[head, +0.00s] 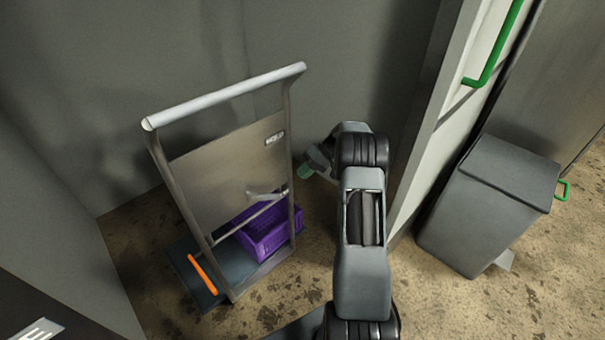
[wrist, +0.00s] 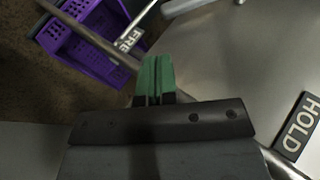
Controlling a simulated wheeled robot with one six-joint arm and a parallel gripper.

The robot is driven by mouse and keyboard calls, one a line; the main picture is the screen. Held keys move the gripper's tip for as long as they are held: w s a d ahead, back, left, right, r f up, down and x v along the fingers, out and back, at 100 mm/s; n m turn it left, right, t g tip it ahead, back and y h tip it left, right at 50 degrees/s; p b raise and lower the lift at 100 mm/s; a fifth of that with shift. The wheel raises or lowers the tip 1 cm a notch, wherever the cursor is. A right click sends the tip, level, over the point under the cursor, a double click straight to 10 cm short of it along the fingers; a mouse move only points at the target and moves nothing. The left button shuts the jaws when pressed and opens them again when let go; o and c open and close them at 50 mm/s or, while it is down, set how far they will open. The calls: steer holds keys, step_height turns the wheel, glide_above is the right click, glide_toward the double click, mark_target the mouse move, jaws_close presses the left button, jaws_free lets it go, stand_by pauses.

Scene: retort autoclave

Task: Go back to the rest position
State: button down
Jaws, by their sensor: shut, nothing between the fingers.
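My gripper (head: 305,171) is at the end of my arm, just right of the upright frame of a trolley (head: 215,180) in the head view. In the wrist view my gripper (wrist: 155,75) shows green fingertips pressed together with nothing between them. The trolley's metal panel and a frame tube lie close beyond and beside the fingers there. My arm reaches up from the bottom of the head view and bends over towards the trolley.
A purple crate (head: 272,232) sits on the trolley's base. A HOLD sign (wrist: 298,126) is on the panel, and a FREE sign (wrist: 130,41) shows near the crate. An orange bar (head: 202,274) is at the trolley's base. A grey bin (head: 490,205) stands right, by a green-handled door (head: 495,45).

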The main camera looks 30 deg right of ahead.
stand_by(0.3)
steer(key=s+a+r+h+p, duration=0.2)
steer(key=s+a+r+p, duration=0.15)
steer(key=r, duration=0.45)
steer(key=s+a+r+h+p, duration=0.1)
steer(key=s+a+r+p, duration=0.3)
steer(key=r, duration=0.4)
steer(key=s+a+r+h+p, duration=0.2)
steer(key=a+r+p, duration=0.25)
steer(key=r, duration=0.45)
steer(key=s+a+r+t+h+p, duration=0.1)
steer(key=s+a+r+h+p, duration=0.1)
steer(key=s+r+p, duration=0.4)
steer(key=s+a+r+t+h+p, duration=0.1)
steer(key=s+a+r+h+p, duration=0.1)
steer(key=s+r+p, duration=0.4)
steer(key=s+a+r, duration=0.1)
steer(key=s, duration=0.3)
steer(key=shift+m+h, duration=0.3)
